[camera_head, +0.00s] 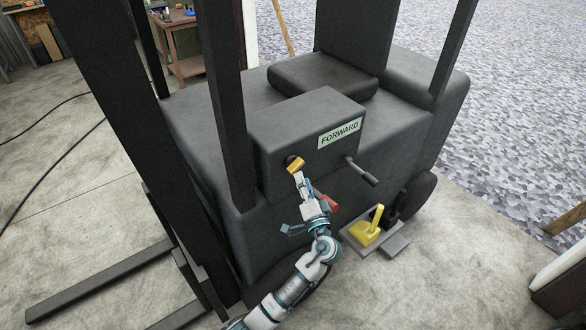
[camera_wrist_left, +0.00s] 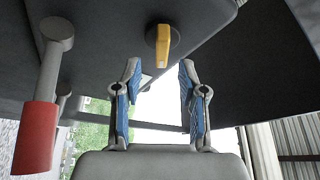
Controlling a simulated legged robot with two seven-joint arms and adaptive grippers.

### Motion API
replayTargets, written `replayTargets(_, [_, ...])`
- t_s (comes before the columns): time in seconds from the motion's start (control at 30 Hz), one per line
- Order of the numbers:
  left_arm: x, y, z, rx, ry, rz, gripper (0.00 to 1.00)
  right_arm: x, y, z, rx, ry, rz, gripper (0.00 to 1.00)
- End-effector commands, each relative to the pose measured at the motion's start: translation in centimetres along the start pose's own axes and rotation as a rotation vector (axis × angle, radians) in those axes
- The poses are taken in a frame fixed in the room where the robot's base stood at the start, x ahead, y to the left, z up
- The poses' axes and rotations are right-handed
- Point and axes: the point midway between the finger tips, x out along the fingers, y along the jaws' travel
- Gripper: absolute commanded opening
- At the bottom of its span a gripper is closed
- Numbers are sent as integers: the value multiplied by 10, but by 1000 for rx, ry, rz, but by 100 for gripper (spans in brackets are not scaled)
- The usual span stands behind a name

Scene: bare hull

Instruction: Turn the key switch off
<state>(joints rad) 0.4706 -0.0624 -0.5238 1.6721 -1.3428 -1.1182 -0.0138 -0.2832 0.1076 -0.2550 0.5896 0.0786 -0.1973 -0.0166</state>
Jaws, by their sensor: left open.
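The key switch is a yellow key (camera_head: 296,164) on a dark round base, on the dark console of a forklift-like vehicle under the FORWARD label. In the left wrist view the yellow key (camera_wrist_left: 163,46) is near the top, its long side almost upright in the picture. My left gripper (camera_head: 299,177) is just below the key in the head view. In the left wrist view its two blue-padded fingers (camera_wrist_left: 160,70) are spread apart with nothing between them, and the key shows beyond the tips, roughly centred. Contact with the key is not visible. My right gripper is not in view.
A red-handled lever (camera_wrist_left: 35,135) hangs left of my fingers in the wrist view. A grey lever (camera_head: 362,172) sticks out right of the key. A dark mast post (camera_head: 226,110) rises left of the console.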

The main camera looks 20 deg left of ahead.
Motion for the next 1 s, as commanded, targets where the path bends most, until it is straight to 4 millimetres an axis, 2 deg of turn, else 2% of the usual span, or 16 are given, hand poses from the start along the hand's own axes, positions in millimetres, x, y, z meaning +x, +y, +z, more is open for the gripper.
replayTargets(0.1, [25, -2, 5, -3, -4, 1, 42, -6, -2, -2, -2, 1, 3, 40])
replayTargets(0.3, [54, -4, 25, -19, -12, 9, 42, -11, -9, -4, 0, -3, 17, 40])
replayTargets(0.47, [60, -5, 31, -24, -14, 12, 42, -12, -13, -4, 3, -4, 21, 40])
replayTargets(0.6, [56, -3, 22, -16, -13, 7, 42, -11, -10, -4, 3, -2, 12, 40])
replayTargets(0.63, [54, -3, 20, -14, -13, 5, 49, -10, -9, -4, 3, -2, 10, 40])
replayTargets(0.7, [52, -2, 16, -10, -13, 4, 31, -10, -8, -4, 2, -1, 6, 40])
replayTargets(0.8, [49, -2, 9, -7, -7, 1, 11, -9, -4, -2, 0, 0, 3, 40])
replayTargets(0.83, [48, -2, 8, -7, -5, 1, 9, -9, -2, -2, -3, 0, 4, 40])
replayTargets(0.87, [48, -2, 7, -8, -4, 1, 2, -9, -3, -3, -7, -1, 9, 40])
replayTargets(0.9, [48, -2, 6, -8, -3, 2, 0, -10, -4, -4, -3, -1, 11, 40])
replayTargets(1.0, [48, -2, 9, -11, -1, 5, 0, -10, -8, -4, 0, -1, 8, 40])
